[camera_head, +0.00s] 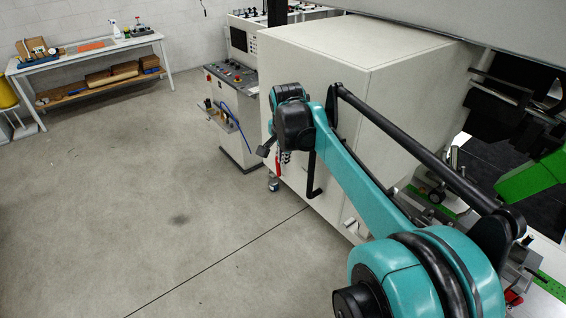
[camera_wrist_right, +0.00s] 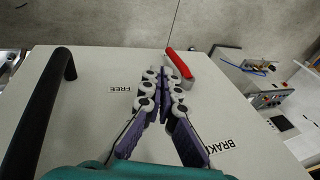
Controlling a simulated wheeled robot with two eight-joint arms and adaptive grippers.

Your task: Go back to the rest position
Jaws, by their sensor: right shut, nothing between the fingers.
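My right arm (camera_head: 365,185) is teal and black and reaches from the lower right up to the grey cabinet. My right gripper (camera_wrist_right: 163,75) is shut and empty in the wrist view, its fingers close together. In the head view it shows small below the black wrist (camera_head: 292,122). A red lever handle (camera_wrist_right: 180,63) is just beyond the fingertips, between the words FREE and BRAKE on the cabinet's panel; the frames do not settle whether they touch. The red handle also shows in the head view (camera_head: 278,165). My left gripper is not in view.
The grey cabinet (camera_head: 340,50) stands close behind my right arm. A black bar handle (camera_wrist_right: 40,110) is at the left in the wrist view. A control console (camera_head: 232,75) and a workbench (camera_head: 90,60) stand farther back. The floor at left is clear.

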